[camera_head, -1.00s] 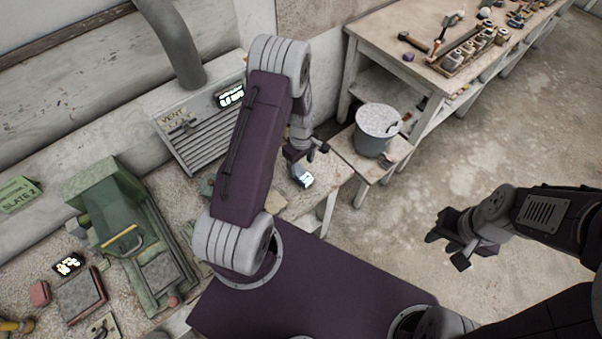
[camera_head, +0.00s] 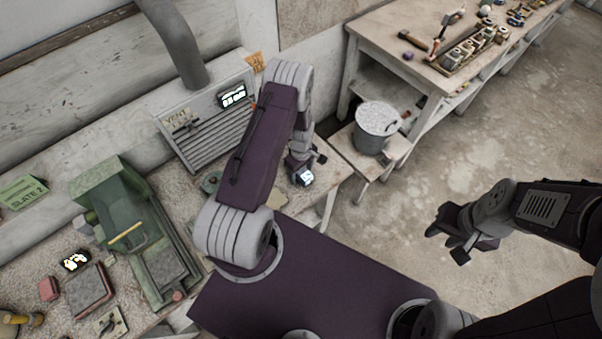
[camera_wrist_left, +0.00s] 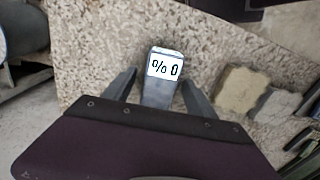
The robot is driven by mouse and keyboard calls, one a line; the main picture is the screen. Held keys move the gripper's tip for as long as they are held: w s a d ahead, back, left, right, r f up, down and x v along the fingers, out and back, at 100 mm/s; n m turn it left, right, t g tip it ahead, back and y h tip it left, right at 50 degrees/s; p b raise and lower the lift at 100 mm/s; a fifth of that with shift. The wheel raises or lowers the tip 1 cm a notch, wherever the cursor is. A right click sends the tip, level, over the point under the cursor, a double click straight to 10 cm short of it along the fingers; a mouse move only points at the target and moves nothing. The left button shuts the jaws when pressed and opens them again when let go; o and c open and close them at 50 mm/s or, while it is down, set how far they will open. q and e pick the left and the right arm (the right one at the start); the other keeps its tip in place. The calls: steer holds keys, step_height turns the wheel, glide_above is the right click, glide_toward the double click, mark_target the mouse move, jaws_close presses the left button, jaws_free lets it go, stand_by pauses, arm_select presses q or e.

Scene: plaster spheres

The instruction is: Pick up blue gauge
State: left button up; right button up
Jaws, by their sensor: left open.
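The blue gauge (camera_head: 305,178), a small block with a lit white display, lies near the right end of the speckled bench top. The left wrist view shows its display (camera_wrist_left: 163,66) with "% 0" on it, and its lower part runs back toward my palm. My left gripper (camera_head: 303,163) is open. In the left wrist view its two dark fingers (camera_wrist_left: 157,84) stand apart, one on each side of the gauge, with gaps visible. I cannot tell its exact height over the bench. My right gripper (camera_head: 457,244) hangs empty over the floor, its fingers apart.
A grey bucket (camera_head: 377,122) stands on a low shelf right of the gauge. In the left wrist view a beige block (camera_wrist_left: 238,91) lies right of the fingers. A vent box (camera_head: 203,125) and a green machine (camera_head: 128,225) stand to the left.

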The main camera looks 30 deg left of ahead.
arm_select(q)
steer(key=shift+f+b, duration=0.3)
stand_by(0.4)
jaws_close()
